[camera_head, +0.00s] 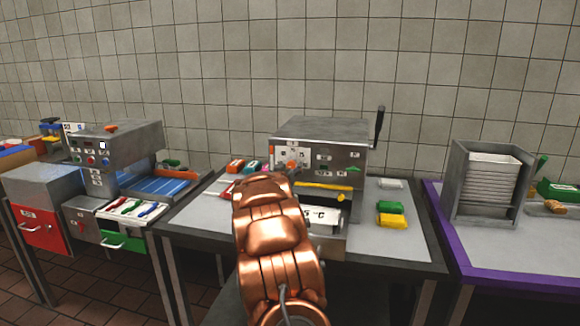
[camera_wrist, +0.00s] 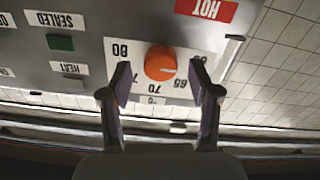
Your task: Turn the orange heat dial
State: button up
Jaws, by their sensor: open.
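The orange heat dial (camera_wrist: 160,62) is a round knob on a white scale plate (camera_wrist: 184,88) with numbers from 65 to 80, upside down in the wrist view. A thin pointer mark shows on the dial's right side. My gripper (camera_wrist: 160,82) is open, with one dark finger on each side of the dial and a gap on both sides. In the head view the dial (camera_head: 291,154) shows at the left of the grey machine's front (camera_head: 345,157). My copper arm reaches up to it, and the gripper itself is hidden or too small to tell.
A red HOT label (camera_wrist: 207,10) and a green block by the SEALED label (camera_wrist: 60,42) are on the same panel. A dark lever (camera_head: 379,127) stands at the machine's right. Green and yellow packs (camera_head: 391,214) lie on the table. A plate rack (camera_head: 488,185) stands farther right.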

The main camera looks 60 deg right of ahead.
jog(key=shift+w+d, duration=0.25)
jog(key=shift+d, duration=0.4)
jog(key=shift+c, duration=0.2)
jog(key=c, duration=1.1)
jog(key=shift+f, duration=0.1)
